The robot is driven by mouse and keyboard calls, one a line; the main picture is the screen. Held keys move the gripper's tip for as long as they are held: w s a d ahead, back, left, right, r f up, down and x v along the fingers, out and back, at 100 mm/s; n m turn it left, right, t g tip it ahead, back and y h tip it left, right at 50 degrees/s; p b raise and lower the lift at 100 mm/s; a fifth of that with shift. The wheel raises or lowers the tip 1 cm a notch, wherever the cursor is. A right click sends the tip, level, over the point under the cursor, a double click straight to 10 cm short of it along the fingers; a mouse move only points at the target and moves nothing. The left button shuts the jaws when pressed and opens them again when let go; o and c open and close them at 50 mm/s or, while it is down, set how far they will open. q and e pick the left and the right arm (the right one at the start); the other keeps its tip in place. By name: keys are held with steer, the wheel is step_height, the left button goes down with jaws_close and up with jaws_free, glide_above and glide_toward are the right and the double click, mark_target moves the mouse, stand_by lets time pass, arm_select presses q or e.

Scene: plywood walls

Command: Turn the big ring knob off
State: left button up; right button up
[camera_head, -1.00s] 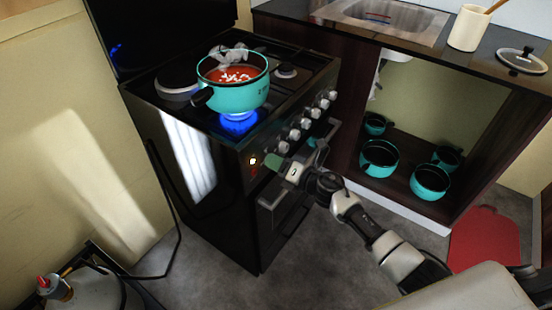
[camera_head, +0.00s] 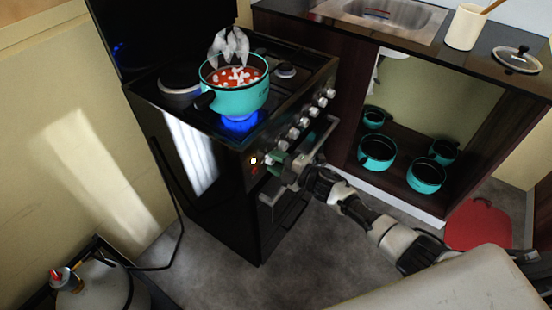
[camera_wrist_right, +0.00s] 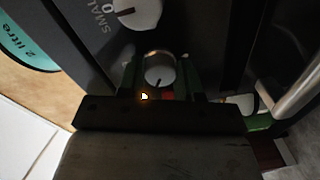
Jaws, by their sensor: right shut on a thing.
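The black stove (camera_head: 215,185) has a row of pale knobs along its front panel. My right gripper (camera_head: 273,160) is at the panel's near left end, its green fingers shut on a round white knob (camera_wrist_right: 159,70), one finger on each side. The knob has a dark pointer mark; its label cannot be read. The neighbouring knob (camera_wrist_right: 138,12) has "SMALL" printed beside it. A blue flame (camera_head: 240,126) burns under a teal pot (camera_head: 240,100) of red food with white pieces. A small light (camera_head: 253,161) glows on the panel. My left gripper is not in view.
An oven handle (camera_head: 300,160) runs below the knobs, close to my right gripper. A cupboard (camera_head: 400,185) with several teal pots stands to the right. A gas bottle (camera_head: 100,285) is at the lower left. Grey floor lies clear in front.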

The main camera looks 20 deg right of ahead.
steer(key=m+p, duration=0.2)
steer(key=m, duration=0.9)
steer(key=shift+f+m+y, duration=0.15)
steer(key=shift+m+y, duration=0.15)
stand_by(0.4)
steer(key=o, duration=0.9)
steer(key=v, duration=1.1)
steer(key=shift+w, duration=0.1)
